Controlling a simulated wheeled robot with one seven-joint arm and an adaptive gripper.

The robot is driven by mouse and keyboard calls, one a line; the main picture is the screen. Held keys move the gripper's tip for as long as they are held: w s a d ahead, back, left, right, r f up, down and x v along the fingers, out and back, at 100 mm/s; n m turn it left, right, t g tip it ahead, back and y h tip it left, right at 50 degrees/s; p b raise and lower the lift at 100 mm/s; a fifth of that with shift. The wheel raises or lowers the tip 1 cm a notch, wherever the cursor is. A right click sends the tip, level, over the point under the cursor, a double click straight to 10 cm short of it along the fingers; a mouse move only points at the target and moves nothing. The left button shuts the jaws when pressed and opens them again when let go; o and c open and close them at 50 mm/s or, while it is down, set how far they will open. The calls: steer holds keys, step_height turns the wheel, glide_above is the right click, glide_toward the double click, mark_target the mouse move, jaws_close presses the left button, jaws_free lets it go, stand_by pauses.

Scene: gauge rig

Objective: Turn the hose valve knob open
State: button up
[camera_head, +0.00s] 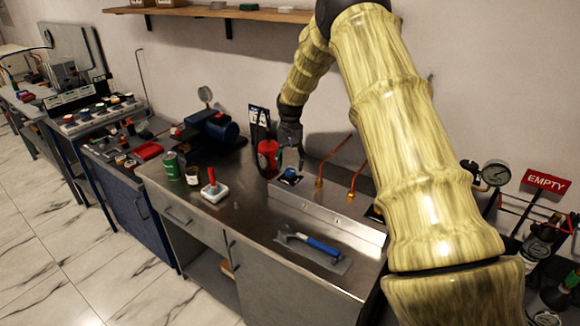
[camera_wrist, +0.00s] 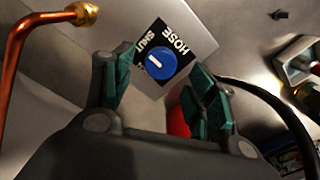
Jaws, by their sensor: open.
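The hose valve knob (camera_wrist: 161,62) is a round blue knob with a white pointer line, set on a black label plate (camera_wrist: 181,42) reading HOSE and SHUT. In the wrist view its pointer is angled toward the SHUT side; part of the plate's lettering is hidden. My gripper (camera_wrist: 160,85) is open, its two green-padded fingers apart on either side of the knob's lower area, with nothing between them. In the head view the blue knob (camera_head: 290,173) sits on the metal panel, and my gripper (camera_head: 291,150) is just above it. I cannot tell if they touch.
Copper pipes (camera_head: 334,160) rise right of the knob, one also close in the wrist view (camera_wrist: 30,45). A red canister (camera_head: 267,158) stands just left of my gripper.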

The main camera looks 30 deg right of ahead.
mark_target(290, 173)
steer(key=shift+s+f, duration=0.2)
steer(key=shift+f, duration=0.5)
steer(key=shift+w+f+p, duration=0.15)
steer(key=shift+f+p, duration=0.15)
steer(key=shift+f, duration=0.4)
steer(key=shift+a+r, duration=0.1)
steer(key=shift+c, duration=0.2)
steer(key=c, duration=1)
